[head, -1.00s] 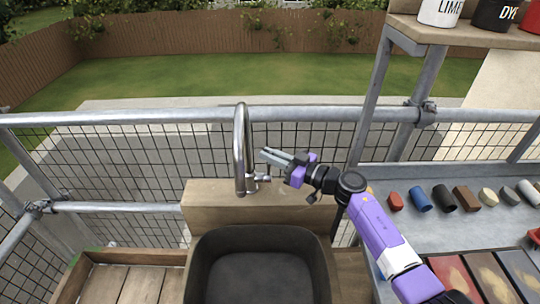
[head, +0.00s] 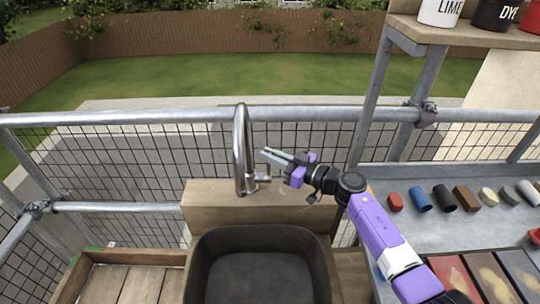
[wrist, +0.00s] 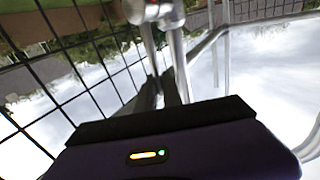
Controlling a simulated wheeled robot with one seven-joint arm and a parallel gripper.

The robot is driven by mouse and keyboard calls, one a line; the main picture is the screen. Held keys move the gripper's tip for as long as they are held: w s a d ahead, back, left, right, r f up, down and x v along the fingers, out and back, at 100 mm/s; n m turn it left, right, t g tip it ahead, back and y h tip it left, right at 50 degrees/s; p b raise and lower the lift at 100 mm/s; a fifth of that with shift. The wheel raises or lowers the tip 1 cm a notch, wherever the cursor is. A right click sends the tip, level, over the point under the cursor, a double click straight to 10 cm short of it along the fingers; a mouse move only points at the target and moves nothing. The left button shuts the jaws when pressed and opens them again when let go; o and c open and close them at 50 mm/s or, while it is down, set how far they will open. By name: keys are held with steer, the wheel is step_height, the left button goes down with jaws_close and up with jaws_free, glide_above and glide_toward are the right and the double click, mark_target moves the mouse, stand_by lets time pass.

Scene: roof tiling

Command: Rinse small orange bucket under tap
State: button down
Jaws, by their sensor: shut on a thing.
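The chrome tap (head: 240,150) rises as a tall curved pipe behind the dark sink basin (head: 205,262). I see no water from its spout, and the basin looks empty. My gripper (head: 268,154) is beside the tap on its right, pointing left, above its side valve (head: 262,178). In the wrist view the fingers (wrist: 168,92) are closed around a thin chrome lever (wrist: 178,50) that runs from the tap body (wrist: 150,10). The join is partly hidden by the fingers. No orange bucket can be made out in either view.
A wooden tray (head: 125,257) lies left of the basin. A grey bench (head: 445,240) at right holds several coloured pieces and painted panels. A red object (head: 535,236) is cut off at the right edge. Scaffold rails (head: 320,114) and mesh stand behind the tap.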

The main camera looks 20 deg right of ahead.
steer(key=shift+f, duration=0.1)
steer(key=shift+s+b, duration=0.2)
steer(key=shift+b, duration=0.1)
steer(key=shift+s+a+n+y, duration=0.15)
steer(key=shift+s+n+y, duration=0.25)
steer(key=shift+n, duration=0.3)
steer(key=c, duration=1.5)
jaws_free()
steer(key=v, duration=0.7)
steer(key=shift+s+p, duration=0.35)
steer(key=shift+p, duration=0.05)
steer(key=shift+f+t, duration=0.1)
steer(key=shift+t, duration=0.2)
